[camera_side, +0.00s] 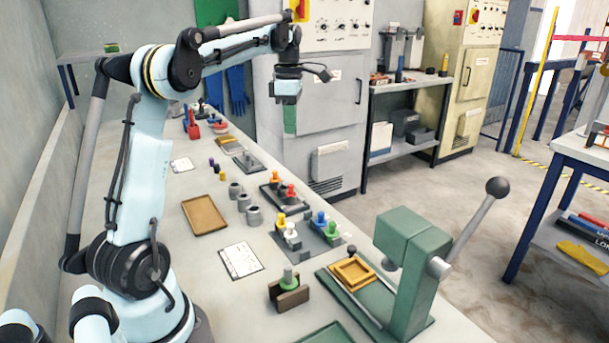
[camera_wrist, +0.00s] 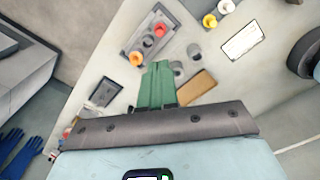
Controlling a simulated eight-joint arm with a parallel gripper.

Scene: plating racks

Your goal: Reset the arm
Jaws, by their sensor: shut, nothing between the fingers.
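My arm is raised over the bench in the side view, bent at the elbow. My gripper (camera_side: 289,122) hangs from the wrist with its green fingers pointing down, high above the bench and in front of the grey cabinet. In the wrist view my gripper (camera_wrist: 157,66) shows its green fingers closed together, with nothing between them. They touch nothing.
The bench holds a rack with red and orange knobbed pieces (camera_side: 291,191), grey rings (camera_side: 254,215), a brown tray (camera_side: 204,214), a white sheet (camera_side: 241,260) and a green lever press (camera_side: 412,270). Blue gloves (camera_side: 237,90) hang at the back. Air around my gripper is clear.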

